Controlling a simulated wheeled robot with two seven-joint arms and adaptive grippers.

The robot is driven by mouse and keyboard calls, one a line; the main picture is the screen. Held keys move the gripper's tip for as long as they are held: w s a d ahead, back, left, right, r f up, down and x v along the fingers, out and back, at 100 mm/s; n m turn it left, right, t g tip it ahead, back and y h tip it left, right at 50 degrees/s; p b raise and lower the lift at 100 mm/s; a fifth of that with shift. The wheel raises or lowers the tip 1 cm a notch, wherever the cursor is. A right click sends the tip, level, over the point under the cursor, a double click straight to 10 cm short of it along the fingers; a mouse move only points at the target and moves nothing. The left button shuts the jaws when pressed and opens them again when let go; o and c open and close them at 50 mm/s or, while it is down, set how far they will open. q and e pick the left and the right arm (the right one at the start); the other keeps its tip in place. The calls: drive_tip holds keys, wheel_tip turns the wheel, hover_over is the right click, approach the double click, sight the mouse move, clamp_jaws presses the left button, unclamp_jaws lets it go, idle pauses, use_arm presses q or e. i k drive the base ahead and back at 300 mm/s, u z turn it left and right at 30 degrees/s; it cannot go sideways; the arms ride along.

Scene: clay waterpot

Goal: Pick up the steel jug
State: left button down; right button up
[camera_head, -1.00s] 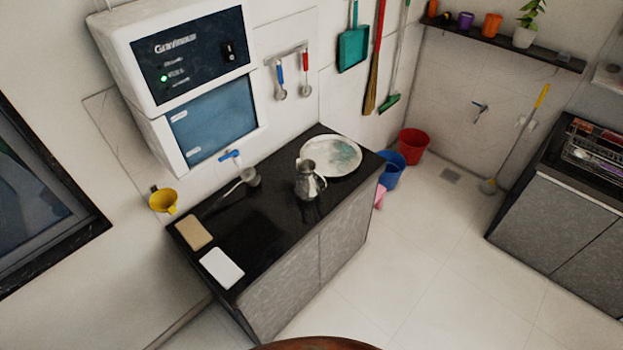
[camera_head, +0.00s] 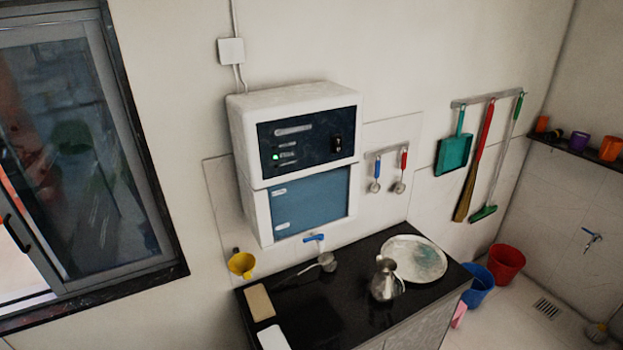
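The steel jug (camera_head: 385,281) stands upright on the black counter (camera_head: 335,301), right of the middle in the head view. It is shiny, with a narrower neck and a round belly. It stands just in front of a round, speckled plate (camera_head: 412,256), and its top overlaps the plate's near left edge in the picture. Neither of my grippers shows in the head view.
A ladle (camera_head: 322,263) lies left of the jug. A tan block (camera_head: 259,302) and a white block (camera_head: 272,338) lie at the counter's left end. A white purifier (camera_head: 296,160) hangs above. Blue (camera_head: 478,288) and red (camera_head: 506,262) buckets stand right of the counter.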

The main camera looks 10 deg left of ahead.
sight(383, 287)
drive_tip(key=z, duration=0.2)
drive_tip(key=k, duration=0.4)
drive_tip(key=u, duration=1)
drive_tip(key=i, duration=1.2)
drive_tip(key=z, duration=0.5)
